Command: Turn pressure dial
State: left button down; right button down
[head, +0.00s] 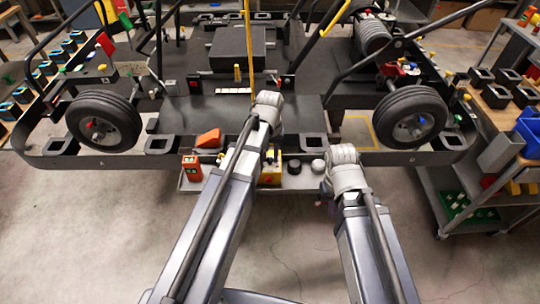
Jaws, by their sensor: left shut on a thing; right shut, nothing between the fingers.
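A small yellow unit (270,174) stands on the low shelf at the front of the kart stand, partly behind my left arm. My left gripper (270,156) points down at the top of this unit and is shut on a small part there, apparently the pressure dial. The dial's face and marks are hidden or too small to read. My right gripper (325,188) is shut and empty, low at the right end of the shelf, mostly hidden by its own wrist.
Kart wheels (103,121) and (410,117) flank the stand. A cart with blue bins (528,130) is at right. The front floor is clear.

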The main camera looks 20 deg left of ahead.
aim_at(270, 159)
dwell(0.5)
pick_arm(q)
jog(key=c, duration=0.6)
grip_release()
jog(key=shift+r, duration=0.1)
notch_tip(270, 159, up, 8)
jog(key=p, duration=0.8)
jog(key=shift+f, duration=0.2)
